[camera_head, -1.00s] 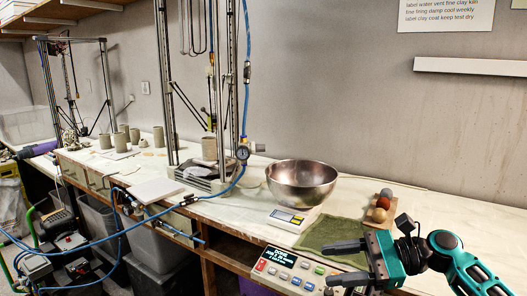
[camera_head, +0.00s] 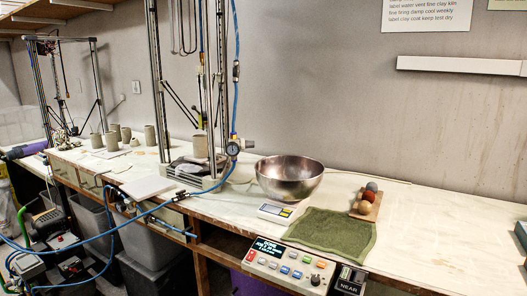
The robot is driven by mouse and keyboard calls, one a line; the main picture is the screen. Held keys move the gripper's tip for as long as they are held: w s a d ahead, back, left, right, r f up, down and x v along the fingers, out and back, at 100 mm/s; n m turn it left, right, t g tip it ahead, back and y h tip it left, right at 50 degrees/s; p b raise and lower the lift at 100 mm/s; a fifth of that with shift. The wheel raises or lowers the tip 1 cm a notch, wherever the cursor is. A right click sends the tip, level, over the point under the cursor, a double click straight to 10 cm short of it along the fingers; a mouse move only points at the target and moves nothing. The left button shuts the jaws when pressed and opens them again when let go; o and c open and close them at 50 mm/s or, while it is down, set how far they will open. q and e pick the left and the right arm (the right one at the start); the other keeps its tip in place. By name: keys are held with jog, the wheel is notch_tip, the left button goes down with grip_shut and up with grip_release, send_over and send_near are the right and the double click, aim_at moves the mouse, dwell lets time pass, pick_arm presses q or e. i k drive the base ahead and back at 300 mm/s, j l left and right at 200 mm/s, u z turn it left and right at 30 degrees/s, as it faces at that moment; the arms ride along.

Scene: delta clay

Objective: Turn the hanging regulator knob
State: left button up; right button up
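The regulator (camera_head: 233,148) hangs on a blue hose (camera_head: 237,100) beside the right upright of the large printer frame. It has a round dial gauge facing me and a grey fitting (camera_head: 248,144) sticking out to its right, which may be the knob. The parts are too small to tell clearly. No gripper is near it or touching it. Neither of my grippers is in view.
A control panel (camera_head: 290,266) is at the bench front. Blue hose crosses the front edge.

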aim_at(248, 144)
jog(key=j+z, duration=0.1)
jog(key=z, duration=1.2)
jog(key=j+z, duration=0.5)
jog(key=z, duration=0.15)
jog(key=j+z, duration=0.35)
jog(key=k+j+z, duration=0.1)
jog(key=j+z, duration=0.2)
jog(key=k+j+z, duration=0.15)
jog(key=j+z, duration=0.2)
jog(key=k+j+z, duration=0.15)
jog(key=j, duration=0.25)
jog(key=k+j+z, duration=0.2)
jog(key=k+j, duration=0.75)
jog(key=j, duration=0.15)
jog(key=z, duration=0.05)
